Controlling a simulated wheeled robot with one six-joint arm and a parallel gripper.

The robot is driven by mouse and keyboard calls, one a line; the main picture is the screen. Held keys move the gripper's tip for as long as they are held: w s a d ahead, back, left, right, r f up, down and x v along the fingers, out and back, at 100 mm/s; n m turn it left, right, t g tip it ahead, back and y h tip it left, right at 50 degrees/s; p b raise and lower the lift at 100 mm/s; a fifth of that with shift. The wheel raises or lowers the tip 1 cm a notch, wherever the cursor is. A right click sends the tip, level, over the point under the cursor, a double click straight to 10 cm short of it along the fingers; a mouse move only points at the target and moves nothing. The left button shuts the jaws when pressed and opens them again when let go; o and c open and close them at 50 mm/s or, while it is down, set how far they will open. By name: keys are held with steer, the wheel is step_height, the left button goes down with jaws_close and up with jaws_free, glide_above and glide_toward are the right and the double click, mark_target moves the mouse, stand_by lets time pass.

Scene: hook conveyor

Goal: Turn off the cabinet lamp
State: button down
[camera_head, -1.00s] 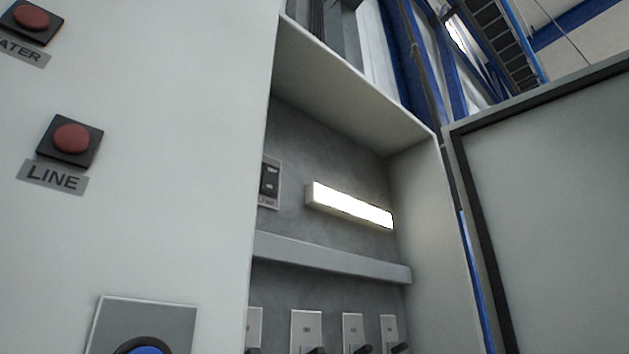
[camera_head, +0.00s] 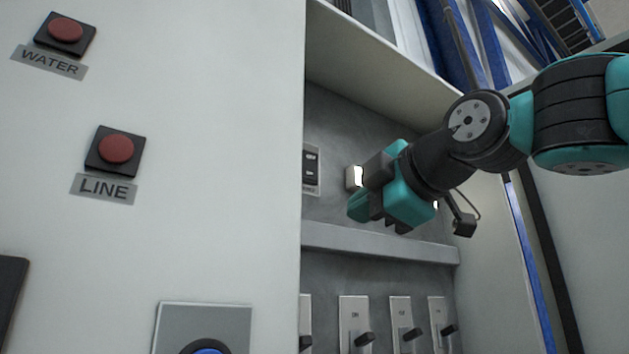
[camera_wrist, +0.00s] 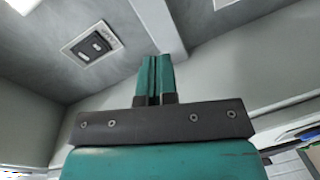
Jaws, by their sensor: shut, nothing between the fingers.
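The cabinet lamp (camera_head: 355,178) is a lit white bar on the back wall inside the open cabinet. My arm hides most of it in the head view. A small dark rocker switch (camera_head: 311,167) on a light plate is left of the lamp, partly cut off by the cabinet's front edge. The same switch shows whole at the upper left of the wrist view (camera_wrist: 92,44). My gripper (camera_head: 357,207) is inside the cabinet, to the right of the switch and apart from it. In the wrist view its teal fingers (camera_wrist: 155,78) are together and empty.
A grey ledge (camera_head: 375,242) runs across the cabinet below my gripper. Several lever switches (camera_head: 362,338) stand below it. The open door (camera_head: 590,240) is at right. The left front panel carries red WATER (camera_head: 66,29) and LINE (camera_head: 116,149) buttons.

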mark_target(308, 156)
step_height(308, 156, up, 12)
steer(key=s+d+n+t+y, duration=0.1)
steer(key=s+n+t, duration=0.1)
steer(key=shift+s+f+n+t, duration=0.25)
steer(key=shift+s+n+t, duration=0.05)
steer(key=shift+n+t, duration=0.1)
steer(key=shift+w, duration=0.1)
steer(key=p+x, duration=0.2)
steer(key=x, duration=0.2)
steer(key=p+x, duration=0.3)
steer(key=x, duration=0.1)
steer(key=p+x, duration=0.3)
steer(key=x, duration=0.1)
steer(key=shift+w+a+r, duration=0.2)
steer(key=shift+a+r, duration=0.05)
steer(key=shift+r, duration=0.15)
steer(key=shift+w+a+f+p, duration=0.1)
steer(key=shift+w+a+p, duration=0.2)
steer(key=shift+w+p, duration=0.15)
